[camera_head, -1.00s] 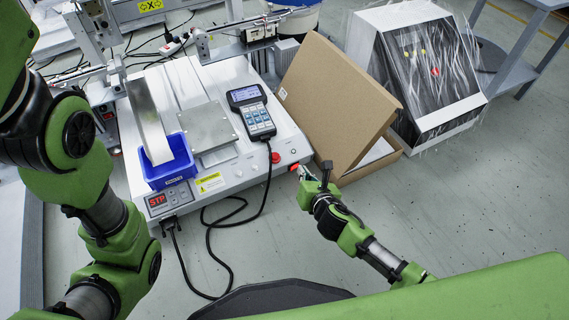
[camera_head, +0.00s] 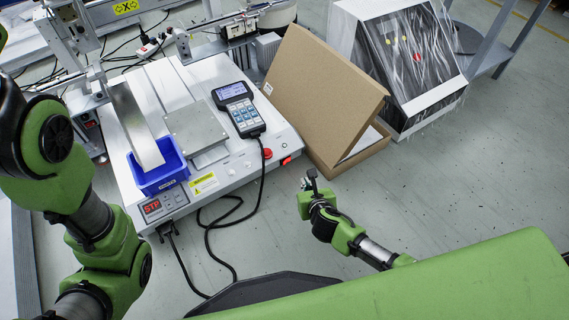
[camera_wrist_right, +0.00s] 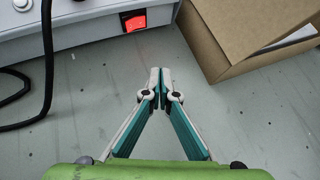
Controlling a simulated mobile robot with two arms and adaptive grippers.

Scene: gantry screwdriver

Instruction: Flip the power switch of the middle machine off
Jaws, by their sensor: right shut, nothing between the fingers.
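The middle machine (camera_head: 222,180) is a white gantry unit. Its red rocker power switch (camera_head: 287,160) is on the front panel near the right corner, left of the cardboard box. In the right wrist view the switch (camera_wrist_right: 135,23) shows lit red in a black frame at the top; which way it is pressed I cannot tell for sure. My right gripper (camera_head: 306,183) is shut and empty, in front of the panel and apart from the switch. In the right wrist view its fingertips (camera_wrist_right: 160,70) meet below and right of the switch. My left arm shows at left; its gripper is out of view.
An open cardboard box (camera_head: 318,85) leans close to the machine's right side. A red round button (camera_head: 267,154) sits on the machine's top edge. A black cable (camera_head: 260,185) hangs from the handheld controller (camera_head: 239,108).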

